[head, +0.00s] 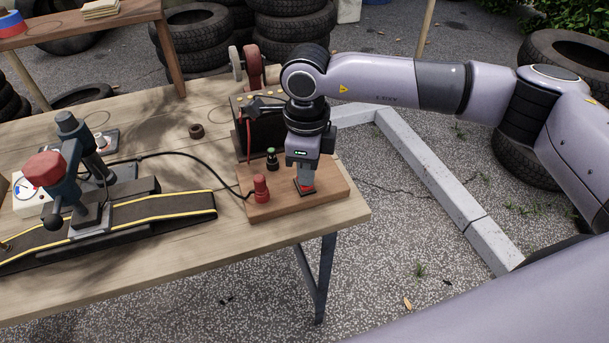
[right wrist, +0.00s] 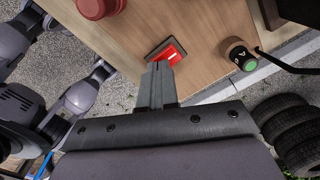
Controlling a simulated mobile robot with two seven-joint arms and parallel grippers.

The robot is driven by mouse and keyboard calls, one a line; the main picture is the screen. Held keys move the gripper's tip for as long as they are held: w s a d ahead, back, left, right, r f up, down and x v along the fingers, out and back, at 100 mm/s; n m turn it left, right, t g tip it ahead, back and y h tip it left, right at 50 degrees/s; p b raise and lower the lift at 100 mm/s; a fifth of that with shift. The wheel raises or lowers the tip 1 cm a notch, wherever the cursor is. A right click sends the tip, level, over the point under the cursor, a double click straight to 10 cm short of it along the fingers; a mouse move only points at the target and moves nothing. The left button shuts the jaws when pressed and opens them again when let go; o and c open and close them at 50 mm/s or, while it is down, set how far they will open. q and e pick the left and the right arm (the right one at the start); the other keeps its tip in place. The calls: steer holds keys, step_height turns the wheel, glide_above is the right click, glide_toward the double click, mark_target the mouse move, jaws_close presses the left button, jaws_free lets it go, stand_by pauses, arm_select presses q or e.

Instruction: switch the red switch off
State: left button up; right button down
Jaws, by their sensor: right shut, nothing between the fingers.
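The red switch (head: 305,187) is a red rocker in a dark frame on a wooden board (head: 268,209) on the table. My right gripper (head: 304,185) points down at it in the head view and hides part of it. In the right wrist view the red switch (right wrist: 171,53) lies just past the tips of my right gripper (right wrist: 160,68). The fingers are shut with nothing between them. I cannot tell whether they touch the rocker. My left gripper is not in view.
On the board are a red knob (head: 261,188), a green-topped button (head: 271,158) and a dark box (head: 262,130). A black cable (head: 200,160) runs left across the wooden table (head: 170,260). A belt-like device (head: 180,207) stands to the left. Tyres (head: 195,40) stand behind.

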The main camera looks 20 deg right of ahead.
steer(key=shift+r+p, duration=1.45)
steer(key=shift+r, duration=1.65)
